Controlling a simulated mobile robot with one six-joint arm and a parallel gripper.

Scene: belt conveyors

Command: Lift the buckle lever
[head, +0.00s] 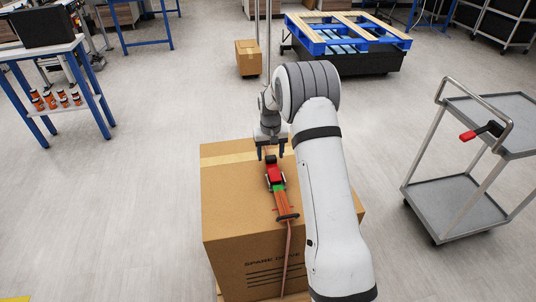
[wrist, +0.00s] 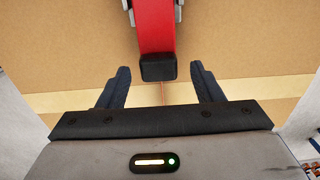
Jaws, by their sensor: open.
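A buckle with a red lever (head: 275,173) lies on top of a large cardboard box (head: 223,200), on an orange strap (head: 283,205) that runs down the box's front. In the wrist view the red lever (wrist: 156,28) points toward my gripper and ends in a black tip (wrist: 158,68). My gripper (head: 271,155) is above the box, just behind the lever in the head view. Its two fingers (wrist: 160,80) are spread, with the black tip between them and a gap on each side. I cannot tell whether the fingertips touch the box.
A grey cart (head: 455,198) with a red-handled tool stands at the right. A blue-legged table (head: 60,60) is at the left. A small carton (head: 248,58) and a blue pallet (head: 345,38) are behind. The floor around the box is clear.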

